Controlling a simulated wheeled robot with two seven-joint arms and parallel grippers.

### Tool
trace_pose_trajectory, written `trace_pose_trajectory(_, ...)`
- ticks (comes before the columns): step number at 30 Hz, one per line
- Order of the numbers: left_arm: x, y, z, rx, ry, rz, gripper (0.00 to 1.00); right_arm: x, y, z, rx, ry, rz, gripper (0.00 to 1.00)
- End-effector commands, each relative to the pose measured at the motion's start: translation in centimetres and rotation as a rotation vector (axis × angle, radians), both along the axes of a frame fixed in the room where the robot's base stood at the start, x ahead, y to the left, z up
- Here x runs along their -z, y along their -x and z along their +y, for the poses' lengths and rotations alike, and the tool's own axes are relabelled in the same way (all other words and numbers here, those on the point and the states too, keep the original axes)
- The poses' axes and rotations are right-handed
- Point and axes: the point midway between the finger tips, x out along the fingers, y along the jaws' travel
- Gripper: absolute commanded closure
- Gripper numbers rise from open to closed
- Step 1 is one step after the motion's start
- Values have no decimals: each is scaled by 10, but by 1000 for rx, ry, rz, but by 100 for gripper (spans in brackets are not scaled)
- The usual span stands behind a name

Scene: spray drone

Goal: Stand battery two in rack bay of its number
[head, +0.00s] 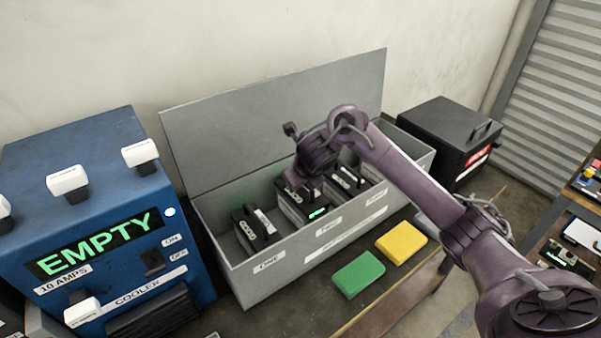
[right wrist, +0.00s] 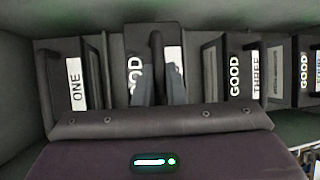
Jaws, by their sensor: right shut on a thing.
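The rack is a long grey metal box (head: 290,265) with its lid raised at the back and bay labels ONE, TWO and THREE along its front. My right gripper (head: 297,190) reaches down into it, shut on a dark battery (head: 293,208) above the TWO label. In the right wrist view, the gripper's fingers (right wrist: 160,85) close on this battery (right wrist: 135,45), marked GOOD, between the batteries of bays ONE and THREE. It looks upright. I cannot tell whether its base touches the rack floor. My left gripper is not in view.
Battery one (head: 255,230) and another battery (head: 348,182) stand on either side, close by. Green (head: 359,274) and yellow (head: 402,242) blocks lie in front of the rack. A blue cooler unit (head: 60,215) reads EMPTY at left; a black box (head: 440,135) stands at right.

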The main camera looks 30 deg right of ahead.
Motion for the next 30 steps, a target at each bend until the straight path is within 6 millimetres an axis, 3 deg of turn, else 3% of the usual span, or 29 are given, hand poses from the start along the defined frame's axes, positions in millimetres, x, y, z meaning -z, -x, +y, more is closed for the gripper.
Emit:
trace_pose_trajectory(4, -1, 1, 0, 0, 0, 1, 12, 0, -3, -1, 3, -2, -13, 100)
trace_pose_trajectory(14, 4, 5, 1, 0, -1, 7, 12, 37, -2, -1, 5, -2, -12, 100)
trace_pose_trajectory(22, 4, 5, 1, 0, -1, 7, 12, 40, -2, 0, 3, -1, -13, 100)
trace_pose_trajectory(23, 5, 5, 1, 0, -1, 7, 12, 46, 0, 0, 0, 1, 0, 88)
trace_pose_trajectory(27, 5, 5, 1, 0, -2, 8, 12, 46, 0, 0, 1, 1, 0, 70)
trace_pose_trajectory(30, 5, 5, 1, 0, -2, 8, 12, 45, 0, 0, 0, 1, -1, 68)
